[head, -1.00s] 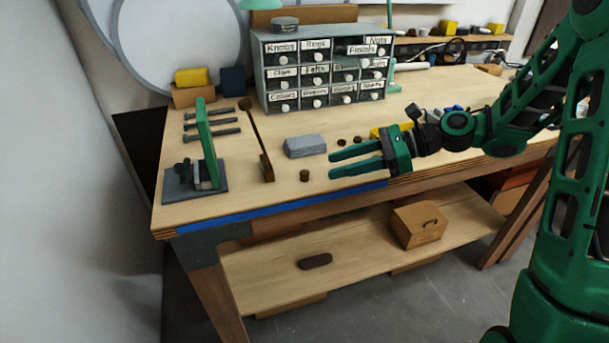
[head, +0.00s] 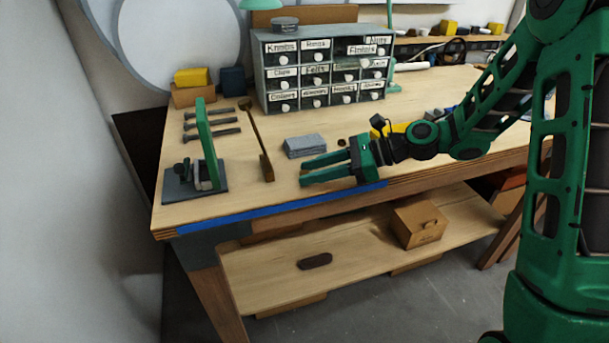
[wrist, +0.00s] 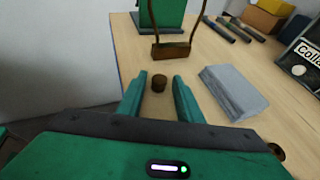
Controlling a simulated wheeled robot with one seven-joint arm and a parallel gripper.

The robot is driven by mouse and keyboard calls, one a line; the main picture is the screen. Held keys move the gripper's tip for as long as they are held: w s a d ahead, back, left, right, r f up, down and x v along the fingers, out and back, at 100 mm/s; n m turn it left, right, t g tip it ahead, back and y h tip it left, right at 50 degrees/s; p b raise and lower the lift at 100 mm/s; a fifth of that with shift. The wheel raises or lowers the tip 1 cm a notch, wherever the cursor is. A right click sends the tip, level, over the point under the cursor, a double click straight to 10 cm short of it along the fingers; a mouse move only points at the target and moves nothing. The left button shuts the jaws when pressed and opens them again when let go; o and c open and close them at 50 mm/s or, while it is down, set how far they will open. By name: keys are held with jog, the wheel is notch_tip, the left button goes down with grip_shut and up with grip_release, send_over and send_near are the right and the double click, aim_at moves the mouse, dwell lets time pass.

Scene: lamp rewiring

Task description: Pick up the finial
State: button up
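A small brown round piece (wrist: 159,83), likely the finial, stands on the bench in the wrist view. It sits between the tips of my gripper (wrist: 159,85), with a gap to each finger. My gripper also shows in the head view (head: 303,173), low over the front part of the bench, its fingers apart and empty. There the fingers hide the brown piece. Another small brown piece (head: 342,142) lies behind the gripper in the head view.
A grey block (head: 304,146) lies close behind the fingers. A brown upright frame (head: 266,168) stands to the left, with a green stand (head: 208,150) beyond it. A labelled drawer cabinet (head: 322,70) is at the back. Blue tape (head: 270,213) marks the front edge.

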grip_shut()
jog(key=shift+r, duration=0.15)
